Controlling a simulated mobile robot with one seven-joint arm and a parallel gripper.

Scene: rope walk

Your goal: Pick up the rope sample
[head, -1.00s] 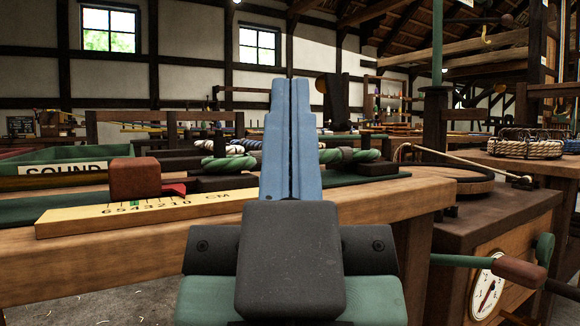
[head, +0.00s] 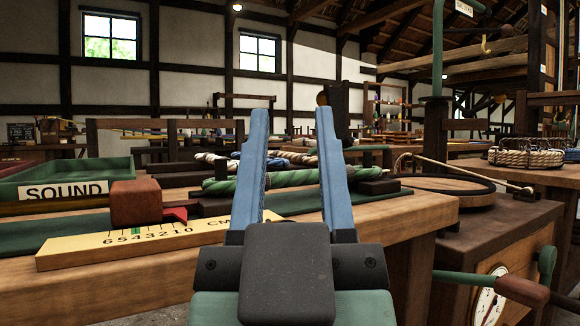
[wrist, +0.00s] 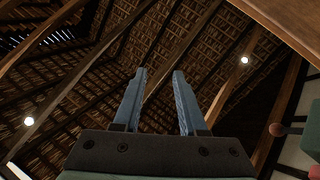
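My gripper (head: 291,135) is open and empty, its two blue fingers pointing up in front of the bench; it also shows in the wrist view (wrist: 158,85) against the roof. A green rope sample (head: 222,185) lies across dark supports on the bench, behind my fingers. I cannot tell which rope is the task's sample. The gripper is apart from both ropes. No rope shows in the wrist view.
A yellow centimetre rule (head: 150,242) with a red-brown block (head: 136,203) lies at the bench's front left. A green tray marked SOUND (head: 70,178) stands behind it. At the right are a round wooden board (head: 445,188), a dial (head: 488,300) and a coiled rope basket (head: 527,158).

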